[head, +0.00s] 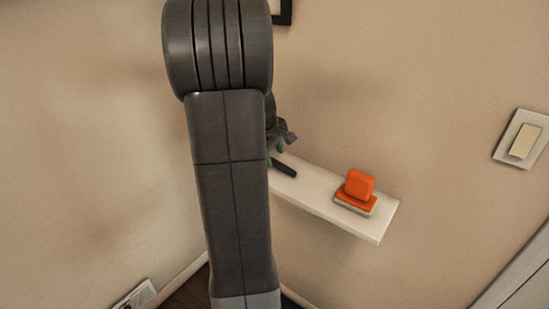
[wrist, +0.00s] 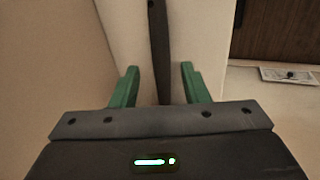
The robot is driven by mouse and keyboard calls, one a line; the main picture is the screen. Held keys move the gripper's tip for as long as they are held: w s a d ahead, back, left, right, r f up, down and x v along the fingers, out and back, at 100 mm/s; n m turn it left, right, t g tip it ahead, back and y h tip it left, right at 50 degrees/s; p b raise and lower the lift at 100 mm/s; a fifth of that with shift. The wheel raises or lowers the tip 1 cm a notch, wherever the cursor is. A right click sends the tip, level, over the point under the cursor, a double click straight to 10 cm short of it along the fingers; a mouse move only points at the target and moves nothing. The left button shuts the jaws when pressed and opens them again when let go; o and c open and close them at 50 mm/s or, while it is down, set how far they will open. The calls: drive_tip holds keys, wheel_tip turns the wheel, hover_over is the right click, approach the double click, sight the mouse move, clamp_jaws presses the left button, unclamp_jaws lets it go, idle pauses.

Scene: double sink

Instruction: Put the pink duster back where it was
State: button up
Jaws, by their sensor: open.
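No pink part of a duster shows in either view. A dark, narrow bar (wrist: 160,50), perhaps a handle, lies on the white shelf in the wrist view and runs between my fingers. A dark end (head: 285,168) shows on the shelf in the head view, beside my gripper. My gripper (wrist: 158,85) is open, with its two green fingers apart on either side of the bar. I cannot tell whether they touch it. In the head view my gripper (head: 277,150) is mostly hidden behind my arm, over the shelf's left part.
The white wall shelf (head: 315,200) carries an orange block on a pale base (head: 358,191) near its right end. A light switch (head: 521,139) is on the wall at the right. A floor vent (head: 136,295) is low at the left. The shelf's left part is hidden by my arm.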

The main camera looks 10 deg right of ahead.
drive_tip(key=v, duration=0.9)
drive_tip(key=shift+s+r, duration=0.15)
drive_tip(key=shift+r, duration=0.15)
drive_tip(key=shift+a, duration=0.1)
drive_tip(key=x, duration=1.2)
drive_tip(key=shift+r, duration=1.7)
